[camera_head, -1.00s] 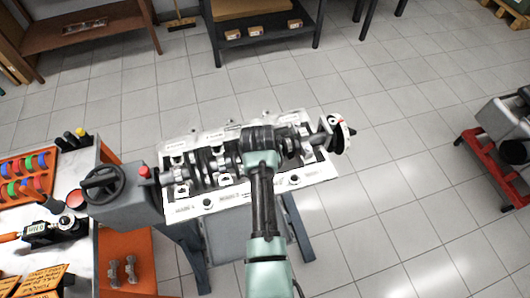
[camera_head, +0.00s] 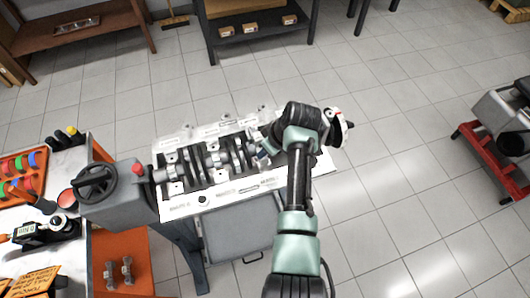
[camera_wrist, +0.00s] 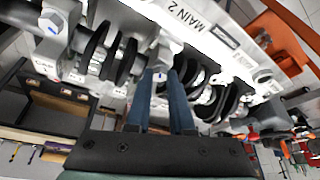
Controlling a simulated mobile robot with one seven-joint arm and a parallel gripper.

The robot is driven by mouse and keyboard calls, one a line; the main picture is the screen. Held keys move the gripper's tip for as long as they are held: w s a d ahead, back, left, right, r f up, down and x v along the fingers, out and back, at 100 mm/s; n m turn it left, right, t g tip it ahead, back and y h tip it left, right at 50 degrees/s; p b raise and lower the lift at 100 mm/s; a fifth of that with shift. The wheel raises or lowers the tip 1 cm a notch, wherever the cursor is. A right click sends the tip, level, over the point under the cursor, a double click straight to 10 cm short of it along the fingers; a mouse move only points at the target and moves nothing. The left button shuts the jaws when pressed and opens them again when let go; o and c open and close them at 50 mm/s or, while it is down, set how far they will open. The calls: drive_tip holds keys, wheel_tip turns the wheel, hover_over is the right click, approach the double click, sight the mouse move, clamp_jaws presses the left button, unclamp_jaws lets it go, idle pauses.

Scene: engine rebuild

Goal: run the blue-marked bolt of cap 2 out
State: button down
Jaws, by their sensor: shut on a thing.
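The engine block (camera_head: 215,200) lies on its stand with the crankshaft (camera_head: 215,160) along it. In the wrist view a plate reading MAIN 2 (camera_wrist: 190,14) sits on the block beside the crankshaft. My gripper (camera_wrist: 160,76) has its two dark blue fingers close together around a small bolt head with a blue mark (camera_wrist: 158,74), by a light metal cap. How far the bolt is threaded in is hidden. In the head view my gripper (camera_head: 264,147) is mostly covered by my wrist, over the right half of the block.
Another cap with a blue-marked bolt (camera_wrist: 51,24) shows at the upper left of the wrist view. Crank webs (camera_wrist: 107,58) lie close to the fingers. A bench (camera_head: 70,225) with tools and coloured rings stands left of the block. The floor to the right is clear up to a red-framed cart (camera_head: 490,160).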

drive_tip(key=n+g+b, duration=0.1)
drive_tip(key=n+b, duration=0.2)
drive_tip(key=f+n+g+y+b, duration=0.1)
drive_tip(key=n+b, duration=0.2)
drive_tip(key=shift+w+d+n+b, duration=0.2)
drive_tip(key=shift+n+b, duration=0.1)
drive_tip(key=shift+b, duration=0.1)
drive_tip(key=n+g+b, duration=0.1)
drive_tip(key=n+b, duration=0.1)
drive_tip(key=b, duration=0.1)
drive_tip(key=shift+n, duration=0.3)
drive_tip(key=shift+r+n+g+b, duration=0.1)
drive_tip(key=shift+n+g+b, duration=0.35)
drive_tip(key=shift+b, duration=0.35)
drive_tip(key=shift+r+n, duration=0.1)
drive_tip(key=shift+n, duration=0.15)
drive_tip(key=c, duration=1.1)
unclamp_jaws()
drive_tip(key=shift+w, duration=0.1)
drive_tip(key=shift+o, duration=0.2)
drive_tip(key=shift+w, duration=0.1)
drive_tip(key=shift+r, duration=0.15)
